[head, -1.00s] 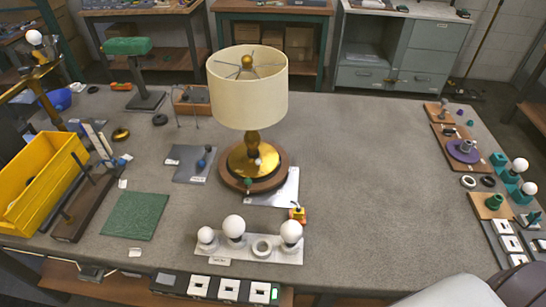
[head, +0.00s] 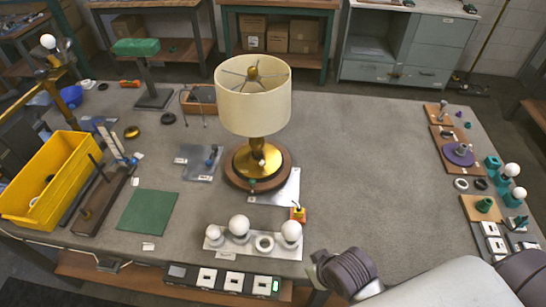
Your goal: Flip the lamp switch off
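The table lamp (head: 254,95) has a cream shade and a brass stem on a round brass and wood base (head: 258,163). It stands upright near the middle of the bench. A small yellow and red block with a dark lever (head: 298,213) sits right in front of the lamp, at a metal plate. I cannot tell which way its lever points. My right arm comes in from the lower right, and its dark grey end (head: 342,272) is near the bench's front edge, apart from the lamp and the block. Its fingers are not clearly shown. My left gripper is not in view.
A plate with white bulbs (head: 254,248) lies in front of the lamp. A panel of white switches (head: 222,281) is at the front edge. A yellow bin (head: 47,185) and a green mat (head: 148,212) are at left. Small parts line the right edge; the bench right of the lamp is clear.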

